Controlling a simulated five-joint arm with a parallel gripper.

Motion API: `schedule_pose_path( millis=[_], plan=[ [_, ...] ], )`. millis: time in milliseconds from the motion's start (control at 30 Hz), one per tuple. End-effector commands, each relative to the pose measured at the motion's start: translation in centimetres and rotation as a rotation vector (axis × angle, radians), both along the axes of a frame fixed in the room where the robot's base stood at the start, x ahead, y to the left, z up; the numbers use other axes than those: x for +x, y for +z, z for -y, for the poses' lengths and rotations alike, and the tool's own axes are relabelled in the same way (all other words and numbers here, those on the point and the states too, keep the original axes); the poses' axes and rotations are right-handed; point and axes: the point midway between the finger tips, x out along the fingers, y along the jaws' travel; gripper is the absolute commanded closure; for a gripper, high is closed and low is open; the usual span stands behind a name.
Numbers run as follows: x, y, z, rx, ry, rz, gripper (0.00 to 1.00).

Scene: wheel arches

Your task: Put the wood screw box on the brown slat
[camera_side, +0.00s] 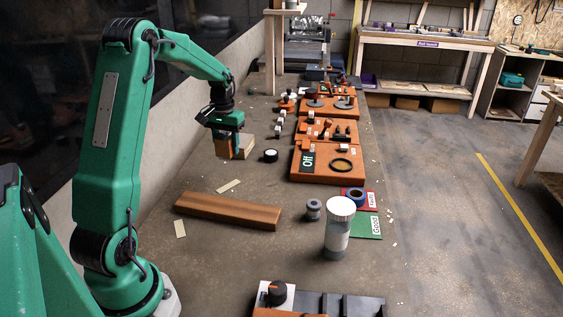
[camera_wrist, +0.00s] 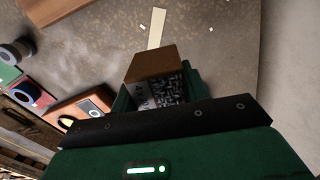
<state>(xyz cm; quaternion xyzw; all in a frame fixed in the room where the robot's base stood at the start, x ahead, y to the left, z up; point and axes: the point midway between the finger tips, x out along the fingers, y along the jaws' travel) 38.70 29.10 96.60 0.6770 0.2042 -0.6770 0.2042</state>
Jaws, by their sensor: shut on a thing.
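In the wrist view the box (camera_wrist: 156,64) sits between the fingers, with a dark screw-patterned face partly hidden by my gripper. I cannot tell whether its underside touches the bench. The brown slat (camera_side: 228,211) lies flat on the bench, nearer the side camera than the box, with a bare top. A corner of the slat (camera_wrist: 52,8) shows at the top left of the wrist view.
A black-and-white roll (camera_side: 270,156) stands just right of the box. Orange boards with parts (camera_side: 320,163) line the bench's right side. A white-capped jar (camera_side: 338,228) and a small grey spool (camera_side: 313,209) stand right of the slat. Bare bench separates box and slat, with a pale strip (camera_side: 229,186).

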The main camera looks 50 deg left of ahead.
Motion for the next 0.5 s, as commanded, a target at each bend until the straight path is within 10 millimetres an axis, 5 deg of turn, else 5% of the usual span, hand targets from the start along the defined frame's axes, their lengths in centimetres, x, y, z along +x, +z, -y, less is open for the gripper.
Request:
schedule_pose_path(
  millis=[267, 500],
  plan=[
    [-0.1, 1.2, 4.6, 0.001, 0.025, 0.001, 0.83],
    [-1.3, 2.5, 11.4, 0.001, 0.074, 0.003, 0.83]
  ],
)
